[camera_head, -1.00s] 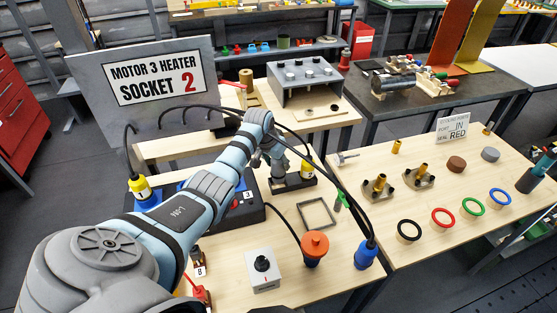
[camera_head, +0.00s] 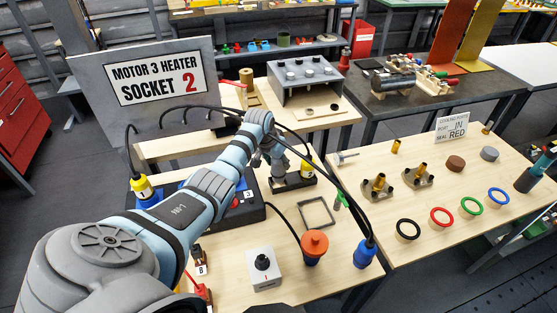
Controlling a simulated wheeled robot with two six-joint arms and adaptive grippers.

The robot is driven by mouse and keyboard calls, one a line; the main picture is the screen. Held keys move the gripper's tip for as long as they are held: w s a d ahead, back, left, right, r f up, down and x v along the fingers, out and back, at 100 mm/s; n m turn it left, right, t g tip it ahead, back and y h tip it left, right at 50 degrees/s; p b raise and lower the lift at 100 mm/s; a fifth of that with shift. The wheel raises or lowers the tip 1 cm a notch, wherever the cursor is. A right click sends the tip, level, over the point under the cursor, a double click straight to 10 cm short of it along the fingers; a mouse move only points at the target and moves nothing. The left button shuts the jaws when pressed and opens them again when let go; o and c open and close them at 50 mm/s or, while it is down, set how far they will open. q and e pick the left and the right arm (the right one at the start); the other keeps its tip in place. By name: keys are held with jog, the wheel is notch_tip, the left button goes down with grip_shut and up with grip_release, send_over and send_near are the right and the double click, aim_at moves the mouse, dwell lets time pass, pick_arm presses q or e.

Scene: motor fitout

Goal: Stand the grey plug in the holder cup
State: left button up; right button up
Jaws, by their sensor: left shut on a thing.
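My left arm reaches in from the lower left over the near table, and its gripper (camera_head: 278,168) points down just behind the open square frame. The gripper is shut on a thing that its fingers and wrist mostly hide. A grey body (camera_head: 292,178) shows at the fingertips, low over a dark base (camera_head: 296,187). I cannot tell whether this is the grey plug, or whether it touches the base. I cannot pick out the holder cup with certainty. A yellow-banded plug (camera_head: 307,168) stands just right of the gripper. My right gripper is not in view.
An orange plug (camera_head: 314,245), a blue plug (camera_head: 364,254) and a white knob box (camera_head: 263,268) stand in front. A square frame (camera_head: 316,213) lies between. Black cables arch over the gripper. Coloured rings and brass fittings lie on the right table (camera_head: 455,240).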

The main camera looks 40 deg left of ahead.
aim_at(278, 169)
pick_arm(q)
jog(key=shift+f+b, duration=1.45)
jog(key=shift+f, duration=0.65)
jog(key=o, duration=1.3)
jog(key=shift+r, duration=0.15)
jog(key=v, duration=1.2)
jog(key=shift+w, duration=0.1)
